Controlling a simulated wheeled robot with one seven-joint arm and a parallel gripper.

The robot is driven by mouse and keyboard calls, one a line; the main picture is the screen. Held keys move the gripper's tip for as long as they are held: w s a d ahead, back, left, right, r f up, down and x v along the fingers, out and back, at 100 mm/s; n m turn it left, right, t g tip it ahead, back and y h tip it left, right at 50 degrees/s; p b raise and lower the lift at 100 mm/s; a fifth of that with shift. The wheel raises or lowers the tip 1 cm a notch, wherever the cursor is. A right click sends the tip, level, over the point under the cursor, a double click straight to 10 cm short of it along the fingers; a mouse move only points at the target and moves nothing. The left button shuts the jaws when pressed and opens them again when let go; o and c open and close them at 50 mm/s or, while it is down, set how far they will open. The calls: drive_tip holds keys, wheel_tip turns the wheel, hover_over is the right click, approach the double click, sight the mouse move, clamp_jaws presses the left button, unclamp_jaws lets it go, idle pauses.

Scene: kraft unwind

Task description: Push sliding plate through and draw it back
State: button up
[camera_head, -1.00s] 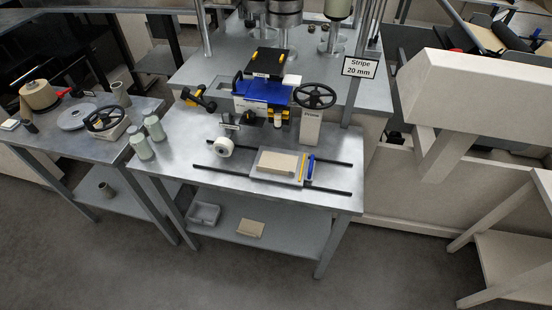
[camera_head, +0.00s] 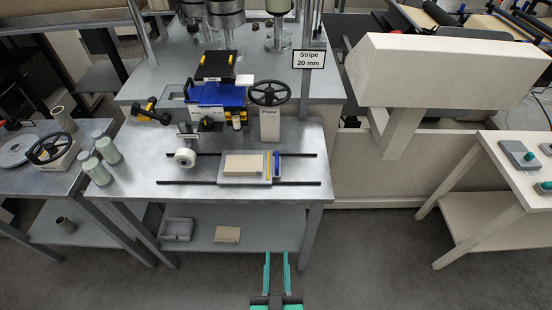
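The sliding plate (camera_head: 230,180) is a pale grey plate on two dark rails on the metal table. It carries a tan block (camera_head: 244,164), with a yellow and a blue strip (camera_head: 277,164) at its right side. My gripper (camera_head: 277,258) shows at the bottom of the view, with two green fingers apart and nothing between them. It is in front of the table, well short of the plate. The blue unit (camera_head: 214,94) stands behind the rails, and a black handwheel on a post marked Prime (camera_head: 269,122) stands to its right.
A white roll (camera_head: 185,158) sits at the left of the rails. Pale green bottles (camera_head: 108,150) stand at the table's left. The lower shelf (camera_head: 195,237) holds a grey bin and a tan block. A beige machine (camera_head: 440,70) stands at right. The floor before the table is clear.

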drive_tip(key=w+r, duration=0.3)
drive_tip(key=w, duration=0.8)
drive_tip(key=n+t, duration=0.1)
approach(277, 166)
drive_tip(key=w, duration=0.1)
drive_tip(key=w+f, duration=0.1)
drive_tip(key=shift+w, duration=0.3)
drive_tip(key=w, duration=1.1)
drive_tip(key=shift+s, duration=0.1)
clamp_jaws()
